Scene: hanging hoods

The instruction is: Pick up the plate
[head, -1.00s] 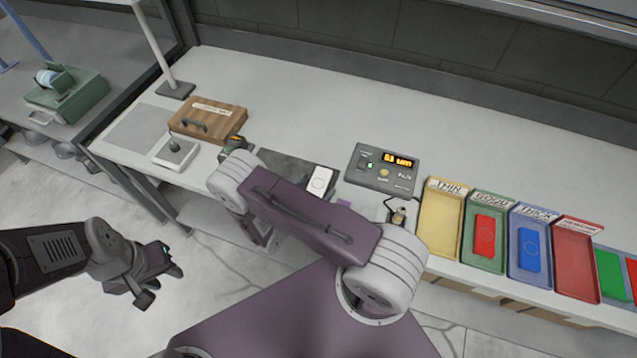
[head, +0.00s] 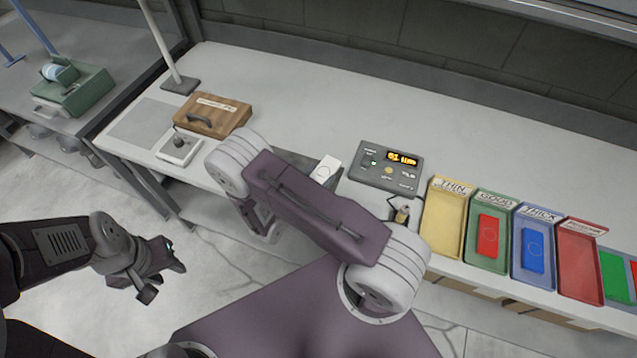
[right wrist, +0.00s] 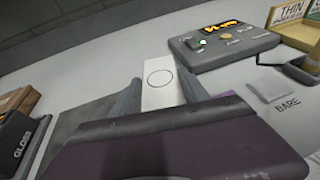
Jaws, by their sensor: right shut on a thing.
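The plate (head: 328,166) is a small white rectangle with a thin dark circle on it. In the head view its upper part shows just past my right arm, left of the grey gauge box. In the right wrist view the plate (right wrist: 160,76) lies between the two grey fingers of my right gripper (right wrist: 161,92), which is shut on it. My arm hides the right gripper's fingers in the head view. My left gripper (head: 164,275) hangs over the floor at the left, away from the bench, with nothing visible in it; its finger gap is unclear.
The gauge box (head: 387,167) with an orange display stands right of the plate. Trays run further right, starting with the yellow THIN tray (head: 445,222). A wooden case (head: 214,115) is at left. A black box marked GLOSS (right wrist: 16,140) is in the wrist view.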

